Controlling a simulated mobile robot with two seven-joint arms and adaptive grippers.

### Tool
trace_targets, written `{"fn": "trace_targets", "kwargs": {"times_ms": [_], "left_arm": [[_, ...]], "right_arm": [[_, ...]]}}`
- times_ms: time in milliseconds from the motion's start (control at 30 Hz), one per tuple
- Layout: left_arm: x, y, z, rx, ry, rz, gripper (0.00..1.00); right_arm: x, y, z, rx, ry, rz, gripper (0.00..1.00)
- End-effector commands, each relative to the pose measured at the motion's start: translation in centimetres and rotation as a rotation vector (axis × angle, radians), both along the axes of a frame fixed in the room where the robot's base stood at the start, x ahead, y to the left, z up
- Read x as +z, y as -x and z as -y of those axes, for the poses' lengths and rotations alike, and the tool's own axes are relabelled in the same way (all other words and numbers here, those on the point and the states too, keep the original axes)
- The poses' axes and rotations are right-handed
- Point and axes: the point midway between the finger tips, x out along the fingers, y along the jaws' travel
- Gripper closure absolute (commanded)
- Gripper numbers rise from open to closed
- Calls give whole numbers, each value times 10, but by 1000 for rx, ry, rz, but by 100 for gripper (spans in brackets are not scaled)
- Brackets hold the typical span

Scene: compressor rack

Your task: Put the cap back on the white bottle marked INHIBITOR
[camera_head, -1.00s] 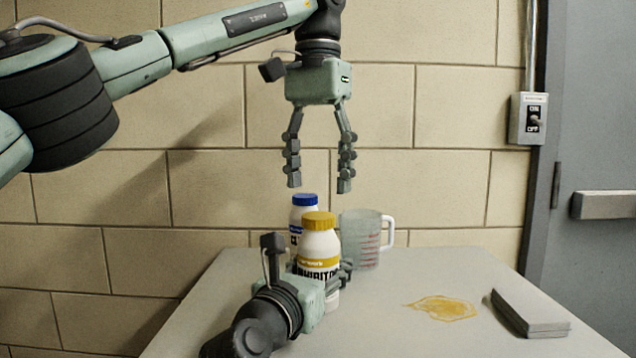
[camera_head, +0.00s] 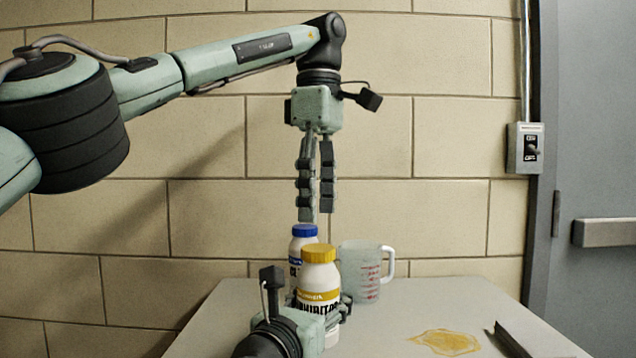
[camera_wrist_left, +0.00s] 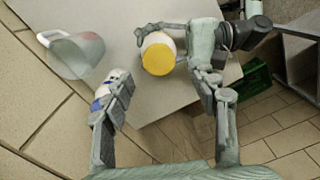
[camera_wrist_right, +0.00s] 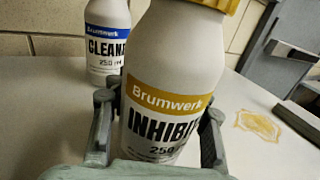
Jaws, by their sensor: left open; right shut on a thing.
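The white INHIBITOR bottle (camera_head: 319,280) stands upright at the left of the table, with a yellow label band. A yellow cap (camera_head: 319,253) sits on its top; I cannot tell how tight it is. The cap also shows in the left wrist view (camera_wrist_left: 158,57). My right gripper (camera_wrist_right: 160,108) is shut on the bottle's body, a finger on either side. My left gripper (camera_head: 317,214) is open and empty, pointing down above the bottles, apart from the cap. In the head view its fingers are seen nearly edge-on.
A white bottle with a blue cap (camera_head: 304,231), labelled CLEAN and partly hidden, stands just behind. A clear measuring jug (camera_head: 360,270) stands to its right. A yellow spill (camera_head: 445,342) and a dark-edged flat stack (camera_head: 512,341) lie at the right. The table's middle right is clear.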

Motion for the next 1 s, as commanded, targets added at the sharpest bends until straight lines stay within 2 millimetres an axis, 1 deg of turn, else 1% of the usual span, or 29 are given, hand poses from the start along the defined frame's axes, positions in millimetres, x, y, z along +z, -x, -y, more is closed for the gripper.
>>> {"fn": "trace_targets", "kwargs": {"times_ms": [33,100,167,200,367,700,800,900,1000], "left_arm": [[1,0,0,127,-2,2,42],[3,0,0,314,-5,2,42],[4,0,0,475,-7,4,42],[5,0,0,584,-9,4,42],[8,0,0,1012,-15,6,42],[16,-1,0,1924,-18,12,42],[18,-1,0,2174,-19,15,42],[20,-1,0,2385,-19,14,42],[22,-1,0,2546,-17,13,42]], "right_arm": [[0,0,0,0,0,0,100],[0,0,0,0,0,0,100],[0,0,0,0,0,0,100],[0,0,0,0,0,0,100],[0,0,0,0,0,0,100],[0,0,0,0,0,0,100],[0,0,0,0,0,0,100],[0,0,0,0,0,0,100],[0,0,0,0,0,0,100]]}}
